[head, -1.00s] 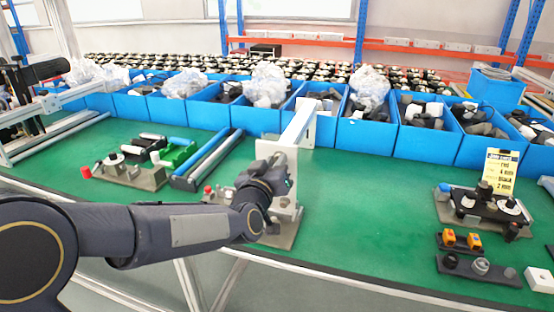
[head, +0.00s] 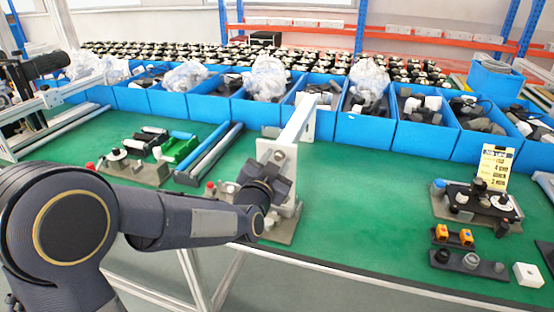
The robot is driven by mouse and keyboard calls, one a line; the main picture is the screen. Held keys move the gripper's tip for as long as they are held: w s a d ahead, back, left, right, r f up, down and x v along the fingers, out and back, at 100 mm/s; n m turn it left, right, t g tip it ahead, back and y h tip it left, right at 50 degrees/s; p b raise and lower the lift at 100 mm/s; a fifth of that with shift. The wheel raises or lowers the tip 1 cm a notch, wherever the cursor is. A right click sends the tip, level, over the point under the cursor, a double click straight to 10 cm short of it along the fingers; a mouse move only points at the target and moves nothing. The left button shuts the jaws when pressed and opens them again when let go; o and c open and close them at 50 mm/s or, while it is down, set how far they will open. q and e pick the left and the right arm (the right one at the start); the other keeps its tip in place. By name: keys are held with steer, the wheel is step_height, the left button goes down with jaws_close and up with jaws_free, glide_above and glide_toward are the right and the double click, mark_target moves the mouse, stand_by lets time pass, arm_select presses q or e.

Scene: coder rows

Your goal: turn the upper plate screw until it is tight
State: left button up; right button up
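A pale upright plate (head: 286,151) stands on a grey base (head: 276,236) at the front middle of the green table. My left gripper (head: 267,182) is right in front of this plate, at the end of my arm that comes in from the left. It covers the middle of the plate. The upper plate screw is hidden behind my gripper and wrist, or too small to make out. I cannot see the fingertips clearly, so I cannot tell whether they are shut on anything. My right gripper is not in view.
A row of blue bins (head: 376,134) with parts stands behind. A fixture with a red knob (head: 134,170) is at left, beside blue and grey rails (head: 211,152). At right are a black fixture (head: 476,203), small blocks (head: 467,262) and a sign (head: 495,167). The green table (head: 360,200) between is clear.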

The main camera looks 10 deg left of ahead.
arm_select(q)
steer(key=n+b, duration=0.4)
steer(key=n, duration=0.1)
steer(key=n+b, duration=0.3)
steer(key=shift+f, duration=0.25)
steer(key=shift+n+b, duration=0.4)
steer(key=shift+n, duration=0.1)
steer(key=shift+r+n, duration=0.3)
steer(key=shift+n, duration=0.1)
steer(key=shift+c, duration=0.3)
jaws_close()
steer(key=shift+o, duration=0.3)
jaws_free()
steer(key=shift+s, duration=0.1)
steer(key=shift+s+a+p, duration=0.15)
steer(key=shift+s+p, duration=0.05)
steer(key=shift+s, duration=1)
steer(key=shift+s+a+p, duration=0.1)
steer(key=shift+s+p, duration=0.1)
steer(key=shift+s, duration=1)
